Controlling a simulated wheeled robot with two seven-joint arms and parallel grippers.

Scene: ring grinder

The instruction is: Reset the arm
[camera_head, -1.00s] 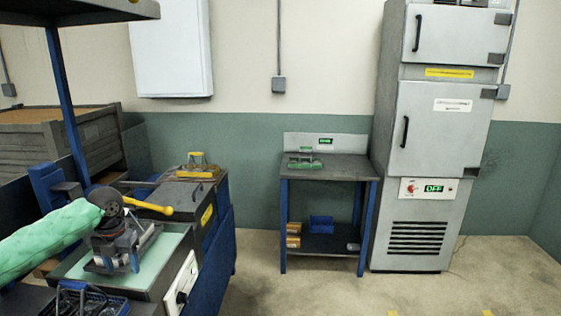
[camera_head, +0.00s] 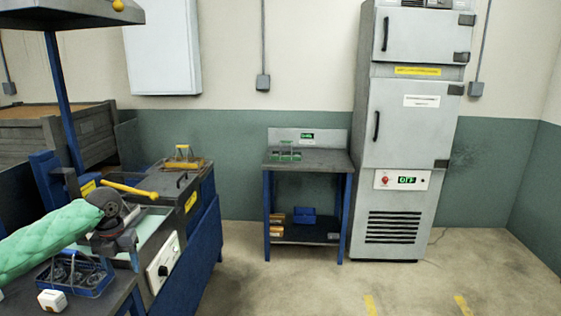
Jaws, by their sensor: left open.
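My left arm, in a green sleeve, comes in from the left edge. Its gripper (camera_head: 117,238) is at the arm's end, over the front of the blue workbench with the pale green top (camera_head: 152,226). The gripper is open, and I see nothing held in it. My right arm and gripper are out of view.
A blue basket (camera_head: 85,277) with dark rings and a white box (camera_head: 53,300) are on the near table. The floor at right is clear.

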